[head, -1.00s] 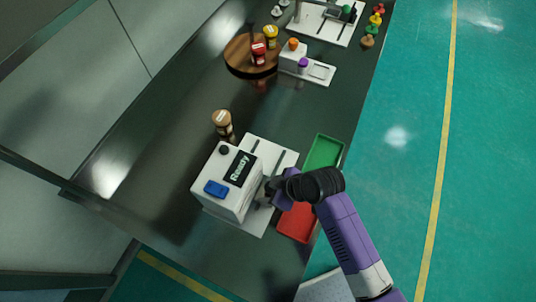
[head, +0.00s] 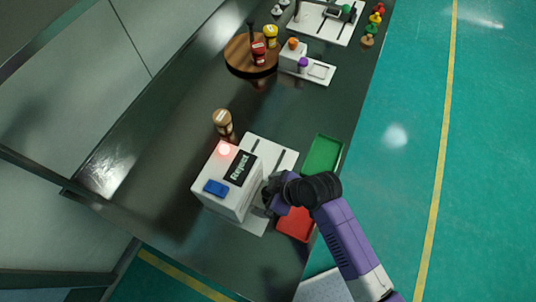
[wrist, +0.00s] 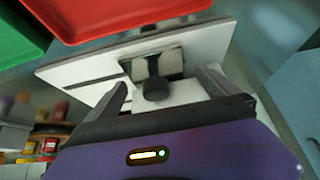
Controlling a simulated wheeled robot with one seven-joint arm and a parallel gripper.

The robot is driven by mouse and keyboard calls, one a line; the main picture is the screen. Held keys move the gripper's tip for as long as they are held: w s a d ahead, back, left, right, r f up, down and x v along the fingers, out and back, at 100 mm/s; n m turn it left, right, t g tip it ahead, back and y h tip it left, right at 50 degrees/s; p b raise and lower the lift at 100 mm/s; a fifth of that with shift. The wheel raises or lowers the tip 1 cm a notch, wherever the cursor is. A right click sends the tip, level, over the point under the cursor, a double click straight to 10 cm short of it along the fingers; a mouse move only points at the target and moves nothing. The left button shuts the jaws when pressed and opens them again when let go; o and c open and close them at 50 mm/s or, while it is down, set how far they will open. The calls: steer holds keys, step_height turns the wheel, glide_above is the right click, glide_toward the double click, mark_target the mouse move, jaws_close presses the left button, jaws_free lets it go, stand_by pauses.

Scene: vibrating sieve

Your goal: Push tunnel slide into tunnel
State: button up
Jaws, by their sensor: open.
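The tunnel (head: 235,192) is a white box on a white base plate, with a blue block on top, a glowing red lamp and a display reading "Reject". The wrist view shows a dark opening in its white body, with the tunnel slide's dark cylindrical knob (wrist: 155,88) sticking out; the rest of the slide is hidden. My gripper (wrist: 165,80) is open, its two fingers apart on either side of the knob with visible gaps. In the head view my gripper (head: 268,196) is at the tunnel's right side, and my wrist hides the slide.
A green tray (head: 324,154) and a red tray (head: 295,225) lie right of the tunnel along the table edge. A brown-topped container (head: 222,120) stands behind it. A round wooden stand (head: 236,62) and other stations are farther back. Dark table (head: 150,170) to the left is clear.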

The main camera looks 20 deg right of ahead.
steer(key=v, duration=0.9)
stand_by(0.5)
stand_by(0.5)
